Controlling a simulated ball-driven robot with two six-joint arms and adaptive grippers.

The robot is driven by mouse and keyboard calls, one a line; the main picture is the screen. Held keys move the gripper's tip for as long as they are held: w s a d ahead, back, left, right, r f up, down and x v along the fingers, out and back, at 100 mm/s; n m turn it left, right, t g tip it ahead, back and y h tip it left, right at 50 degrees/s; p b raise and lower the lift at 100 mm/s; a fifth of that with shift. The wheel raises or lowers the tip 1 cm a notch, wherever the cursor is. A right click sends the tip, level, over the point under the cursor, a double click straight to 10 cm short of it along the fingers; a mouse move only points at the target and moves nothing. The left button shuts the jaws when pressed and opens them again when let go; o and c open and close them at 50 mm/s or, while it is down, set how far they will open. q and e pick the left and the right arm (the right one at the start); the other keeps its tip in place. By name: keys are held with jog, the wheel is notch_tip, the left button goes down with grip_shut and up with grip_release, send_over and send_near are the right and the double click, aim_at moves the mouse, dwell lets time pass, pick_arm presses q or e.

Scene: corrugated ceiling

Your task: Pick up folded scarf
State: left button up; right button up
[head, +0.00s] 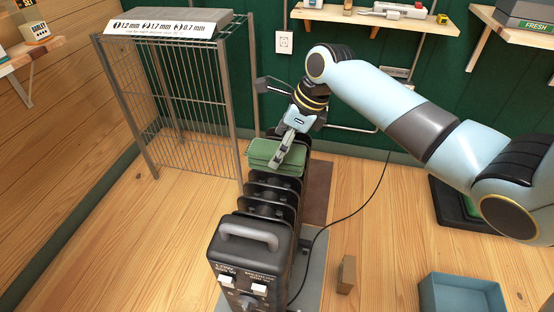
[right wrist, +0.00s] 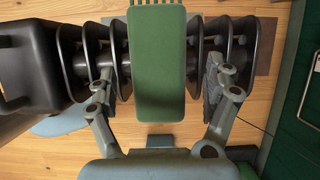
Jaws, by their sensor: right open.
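The folded scarf (head: 275,157) is a green, flat, layered bundle lying on top of a row of dark upright plates on a black device. It also shows in the right wrist view (right wrist: 158,62) as a long green block in the middle. My right gripper (head: 277,161) reaches down to the scarf from the upper right. In the right wrist view the gripper (right wrist: 157,85) is open, with one finger on each side of the scarf and gaps between. My left gripper is in neither view.
The black device (head: 246,262) with a handle and knobs stands on the wooden floor, trailing a cable. A wire rack (head: 180,110) stands at the left. A blue bin (head: 462,293) and a small brown block (head: 346,274) lie at the lower right. Shelves line the green wall.

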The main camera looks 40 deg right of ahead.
jog(key=b+x, duration=0.1)
jog(key=x, duration=0.2)
jog(key=shift+s+f, duration=0.1)
jog(key=shift+f, duration=0.3)
jog(key=shift+r, duration=0.15)
jog(key=c, duration=1.3)
